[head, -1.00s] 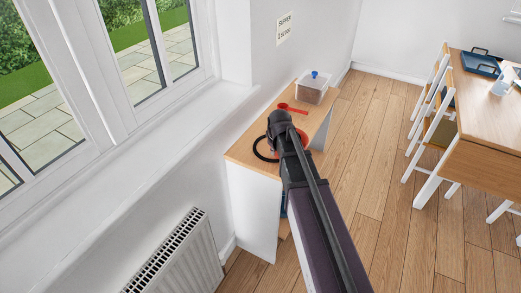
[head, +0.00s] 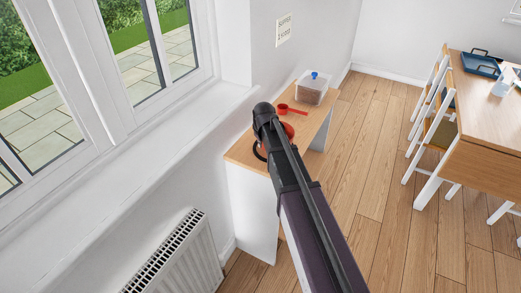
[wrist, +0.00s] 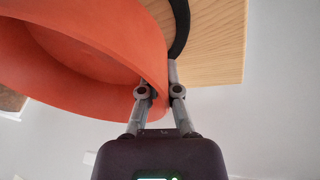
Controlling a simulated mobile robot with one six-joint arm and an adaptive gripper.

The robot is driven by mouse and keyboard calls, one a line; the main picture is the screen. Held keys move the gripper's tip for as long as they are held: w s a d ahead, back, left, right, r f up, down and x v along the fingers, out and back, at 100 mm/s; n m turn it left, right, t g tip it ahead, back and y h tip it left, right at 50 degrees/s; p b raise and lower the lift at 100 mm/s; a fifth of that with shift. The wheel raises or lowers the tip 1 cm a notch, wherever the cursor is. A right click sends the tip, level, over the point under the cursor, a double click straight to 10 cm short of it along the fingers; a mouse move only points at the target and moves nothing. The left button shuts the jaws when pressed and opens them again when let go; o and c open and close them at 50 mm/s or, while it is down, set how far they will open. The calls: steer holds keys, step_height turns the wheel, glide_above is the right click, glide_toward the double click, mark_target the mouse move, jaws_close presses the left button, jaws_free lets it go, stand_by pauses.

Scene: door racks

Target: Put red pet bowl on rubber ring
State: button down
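The red pet bowl (wrist: 95,50) fills the upper left of the wrist view. In the head view it shows as a bit of red (head: 289,130), mostly hidden behind my arm. My gripper (wrist: 162,75) is shut on the bowl's wall, with one finger on each side of it. The black rubber ring (wrist: 181,30) lies on the wooden top, partly covered by the bowl in the wrist view. In the head view only the ring's left part (head: 258,152) shows beside my arm. I cannot tell the bowl's exact height above the top.
The bowl and ring are at a small white cabinet with a wooden top (head: 240,153). A red scoop (head: 291,109) and a clear blue-knobbed container (head: 311,88) stand farther back on it. A window wall is on the left, a radiator (head: 180,258) below, a table (head: 480,125) at right.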

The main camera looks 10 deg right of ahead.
mark_target(261, 153)
steer(key=shift+s+b+x, duration=0.15)
steer(key=shift+b+x, duration=0.75)
steer(key=shift+s+b+x, duration=0.2)
steer(key=shift+b+x, duration=0.65)
steer(key=shift+x, duration=0.1)
steer(key=shift+a+f, duration=0.1)
steer(key=shift+a, duration=0.1)
steer(key=shift+f, duration=0.1)
steer(key=c, duration=0.8)
jaws_free()
steer(key=p+v, duration=1.1)
steer(key=v, duration=0.1)
steer(key=shift+p, duration=0.3)
steer(key=s+d+m+g, duration=0.1)
steer(key=s+d+m, duration=0.2)
steer(key=s, duration=0.8)
steer(key=s+d+m+g, duration=0.2)
steer(key=s+d+m, duration=0.1)
steer(key=s, duration=0.8)
steer(key=shift+s+f, duration=0.2)
